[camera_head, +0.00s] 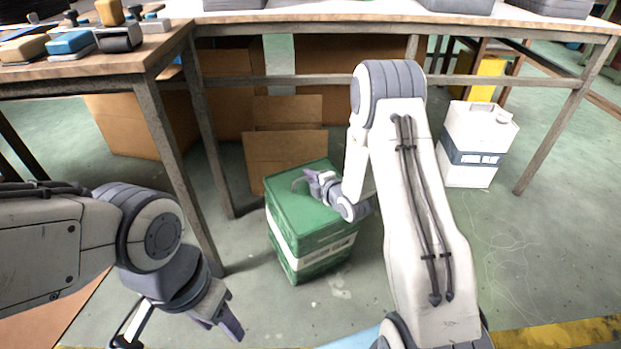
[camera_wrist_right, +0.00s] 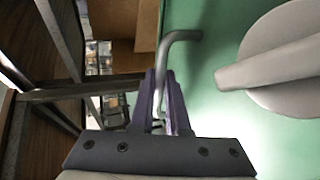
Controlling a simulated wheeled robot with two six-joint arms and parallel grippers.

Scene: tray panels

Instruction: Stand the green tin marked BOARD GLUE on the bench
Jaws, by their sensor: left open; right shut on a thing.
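The green tin (camera_head: 290,222) with a white label band is at floor level, in front of the bench; the lettering is blurred. I cannot tell whether its base touches the floor. My right gripper (camera_head: 310,181) is over its top, shut on its bent grey handle. In the right wrist view the fingers (camera_wrist_right: 162,100) close around the handle (camera_wrist_right: 178,37), beside a round pale cap (camera_wrist_right: 290,60) on the green top (camera_wrist_right: 215,100). My left gripper (camera_head: 226,322) is open and empty at the lower left, apart from the tin. The bench (camera_head: 300,30) stands behind, its top at the upper edge.
A white jug (camera_head: 476,150) with a dark label stands on the floor at the right. Cardboard boxes (camera_head: 285,150) stand under the bench. A side table (camera_head: 90,66) at the left holds several tools and blocks. Grey trays (camera_head: 455,5) sit on the bench; bare top shows between them.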

